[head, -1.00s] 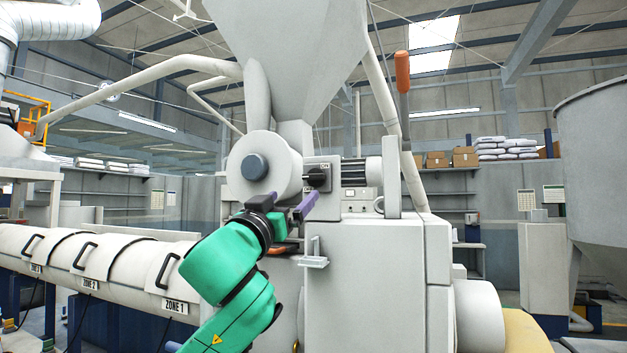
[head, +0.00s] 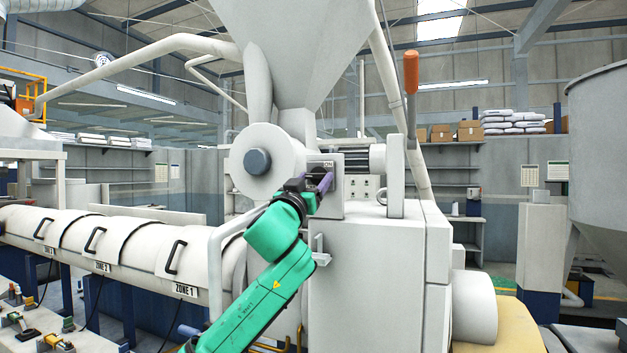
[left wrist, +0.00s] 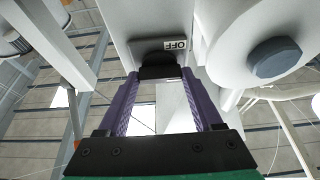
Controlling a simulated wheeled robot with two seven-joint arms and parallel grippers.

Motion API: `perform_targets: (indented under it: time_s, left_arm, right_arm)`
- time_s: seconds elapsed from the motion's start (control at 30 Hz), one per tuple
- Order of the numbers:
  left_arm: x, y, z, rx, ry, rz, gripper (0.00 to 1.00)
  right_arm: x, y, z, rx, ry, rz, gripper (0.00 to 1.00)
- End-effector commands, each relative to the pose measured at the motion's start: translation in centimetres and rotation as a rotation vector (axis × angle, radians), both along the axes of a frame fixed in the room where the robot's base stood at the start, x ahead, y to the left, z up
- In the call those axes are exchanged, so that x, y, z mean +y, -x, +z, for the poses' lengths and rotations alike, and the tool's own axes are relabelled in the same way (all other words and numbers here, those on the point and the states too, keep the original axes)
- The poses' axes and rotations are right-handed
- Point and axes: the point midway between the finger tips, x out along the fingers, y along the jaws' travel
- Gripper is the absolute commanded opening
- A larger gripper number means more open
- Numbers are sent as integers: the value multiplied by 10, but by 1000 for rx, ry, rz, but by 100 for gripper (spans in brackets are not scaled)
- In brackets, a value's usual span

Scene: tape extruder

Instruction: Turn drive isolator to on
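The drive isolator is a small grey box (head: 352,195) on the extruder, below the hopper and right of a round white housing. Its black knob (left wrist: 160,71) shows in the left wrist view, beside an OFF label (left wrist: 175,44). An ON label (head: 327,163) shows at the box's top in the head view. My left gripper (head: 312,180) is at the box front and hides most of the knob there. In the left wrist view its purple fingers (left wrist: 160,76) stand apart, one on each side of the knob; I cannot tell whether they touch it. My right gripper is out of view.
The round housing with a blue-grey hub (head: 257,161) is close left of the gripper. An orange-handled lever (head: 411,72) stands to the right. The barrel (head: 120,245) with its zone covers runs left. A small bracket (head: 320,255) juts out below the box.

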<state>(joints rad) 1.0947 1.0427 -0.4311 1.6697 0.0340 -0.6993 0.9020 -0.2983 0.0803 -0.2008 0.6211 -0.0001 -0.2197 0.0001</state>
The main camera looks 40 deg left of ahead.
Motion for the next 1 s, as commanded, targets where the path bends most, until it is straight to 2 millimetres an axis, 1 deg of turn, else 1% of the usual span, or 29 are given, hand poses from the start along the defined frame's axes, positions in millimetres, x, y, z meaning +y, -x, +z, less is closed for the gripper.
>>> perform_targets:
  time_s: [0.27,0.47,0.77,1.0]
  left_arm:
    - [1,0,0,6,-12,0,12]
    - [2,0,1,29,-76,1,12]
    - [3,1,3,104,-286,3,12]
    - [5,1,5,181,-503,2,12]
  right_arm:
    - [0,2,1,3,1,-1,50]
    - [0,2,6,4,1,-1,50]
    - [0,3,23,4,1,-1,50]
    - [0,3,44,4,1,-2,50]
